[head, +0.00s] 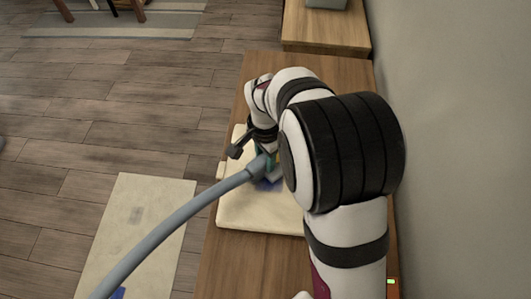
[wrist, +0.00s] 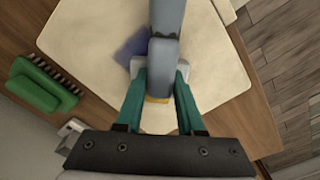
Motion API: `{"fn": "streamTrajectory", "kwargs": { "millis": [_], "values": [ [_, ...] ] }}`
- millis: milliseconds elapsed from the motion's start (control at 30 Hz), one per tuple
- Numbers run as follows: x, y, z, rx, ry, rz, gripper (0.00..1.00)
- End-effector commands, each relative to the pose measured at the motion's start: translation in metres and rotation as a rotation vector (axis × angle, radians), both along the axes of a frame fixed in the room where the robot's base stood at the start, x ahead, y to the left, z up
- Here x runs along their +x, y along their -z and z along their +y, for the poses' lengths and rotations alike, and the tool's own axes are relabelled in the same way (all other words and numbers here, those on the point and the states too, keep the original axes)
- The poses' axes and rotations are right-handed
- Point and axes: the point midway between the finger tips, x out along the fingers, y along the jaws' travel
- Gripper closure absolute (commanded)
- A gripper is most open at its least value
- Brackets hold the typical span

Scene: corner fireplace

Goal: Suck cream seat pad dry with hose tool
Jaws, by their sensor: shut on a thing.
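The cream seat pad (head: 250,215) lies flat on a wooden bench and fills much of the wrist view (wrist: 95,55). A blue-purple patch (head: 268,185) marks the pad, and it also shows beside the tool in the wrist view (wrist: 130,47). My gripper (wrist: 160,75) has teal fingers shut on the grey hose tool (wrist: 166,55), over the pad. A grey hose (head: 170,222) runs from the tool down to the lower left. The tool's tip is hidden in the head view, and I cannot tell whether it touches the pad.
A green brush (wrist: 42,88) with dark bristles lies on the bench beside the pad. A pale mat (head: 150,205) with a grey and a blue patch lies on the floor to the left. The wall (head: 455,130) rises close on the right. Another wooden surface (head: 325,28) stands behind.

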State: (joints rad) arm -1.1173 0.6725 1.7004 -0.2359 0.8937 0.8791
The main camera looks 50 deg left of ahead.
Motion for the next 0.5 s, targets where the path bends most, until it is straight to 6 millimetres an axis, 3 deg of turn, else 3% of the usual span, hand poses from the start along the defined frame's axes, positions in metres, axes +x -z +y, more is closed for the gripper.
{"fn": "streamTrajectory", "kwargs": {
  "millis": [500],
  "values": [
    [-0.011,0.000,-0.012,-0.002,-0.001,0.001,1.00]
  ]
}}
